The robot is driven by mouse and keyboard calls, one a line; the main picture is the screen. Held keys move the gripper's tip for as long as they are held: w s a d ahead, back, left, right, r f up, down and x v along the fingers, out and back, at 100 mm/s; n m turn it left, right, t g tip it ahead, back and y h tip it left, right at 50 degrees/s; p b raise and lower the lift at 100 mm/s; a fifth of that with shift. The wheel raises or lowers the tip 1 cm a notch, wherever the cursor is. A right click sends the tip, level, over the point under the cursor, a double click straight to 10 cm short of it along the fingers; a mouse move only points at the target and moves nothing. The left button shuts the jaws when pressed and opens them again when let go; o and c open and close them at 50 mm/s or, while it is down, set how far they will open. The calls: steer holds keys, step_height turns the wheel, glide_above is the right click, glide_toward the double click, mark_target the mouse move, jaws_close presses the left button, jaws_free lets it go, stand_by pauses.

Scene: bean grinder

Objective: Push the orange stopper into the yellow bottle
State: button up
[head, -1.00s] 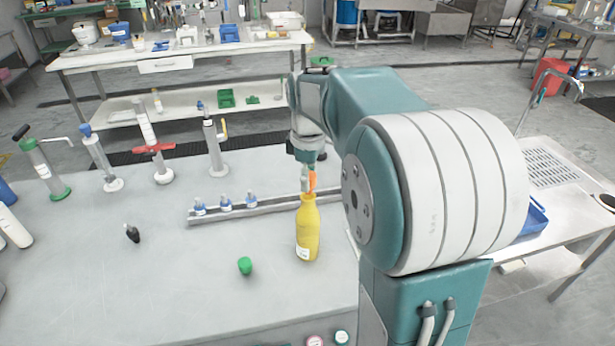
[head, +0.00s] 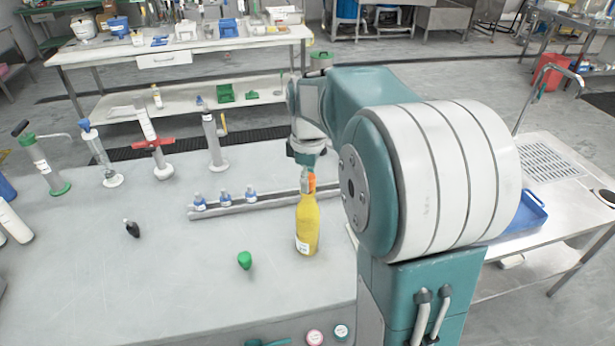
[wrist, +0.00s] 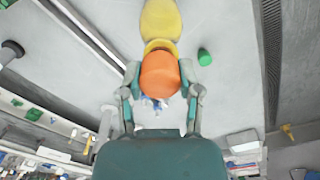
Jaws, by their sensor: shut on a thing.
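The yellow bottle (head: 307,228) stands upright on the grey table, near the middle of the head view. In the wrist view the bottle (wrist: 160,20) shows at the top. The orange stopper (head: 312,184) is at the bottle's mouth in the head view, and it also shows in the wrist view (wrist: 160,74). My gripper (head: 308,182) is over the bottle neck, shut on the orange stopper; in the wrist view its fingers (wrist: 160,82) lie on both sides of the stopper. I cannot tell how deep the stopper sits in the neck.
A green stopper (head: 245,260) and a small black item (head: 132,229) lie on the table. Several tall cylinders stand at the back left. The table's front left is clear.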

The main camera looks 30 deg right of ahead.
steer(key=shift+f, duration=0.65)
steer(key=o, duration=1)
steer(key=shift+r, duration=0.1)
step_height(320, 180, up, 12)
steer(key=shift+f, duration=0.15)
steer(key=s+a+f+m+t, duration=0.2)
steer(key=s+a, duration=0.4)
steer(key=s, duration=0.3)
steer(key=s+a+f+m+t, duration=0.3)
steer(key=s+a+m, duration=0.3)
steer(key=s, duration=0.4)
steer(key=shift+a+f+m+t, duration=0.3)
steer(key=shift+a+f+m, duration=0.1)
steer(key=shift+f, duration=0.4)
